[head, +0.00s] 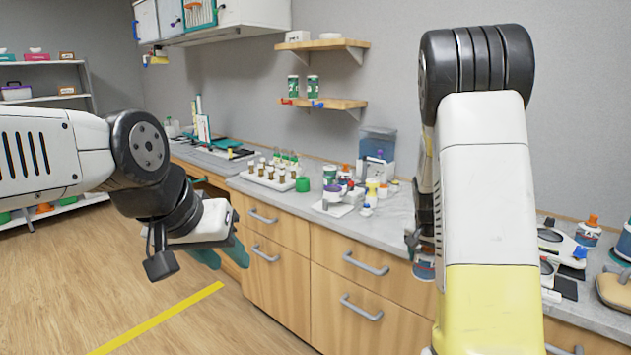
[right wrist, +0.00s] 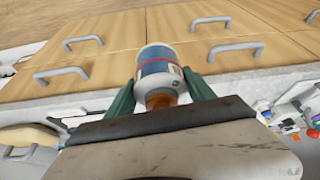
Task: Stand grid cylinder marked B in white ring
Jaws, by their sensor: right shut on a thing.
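My right gripper (right wrist: 158,78) is shut on a bottle-like cylinder (right wrist: 156,62) with a white body, blue label, red line and orange end, held between its two green fingers. A small mark on it is too small to read, and no grid pattern can be made out. In the head view the held cylinder (head: 424,267) shows partly behind my right arm, in front of the counter. My left gripper (head: 228,262) hangs at the left in front of the drawers, fingers apart and empty. I cannot clearly make out a white ring in either view.
Another orange-capped bottle (head: 588,234) stands at the right. Drawers (head: 355,285) lie below.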

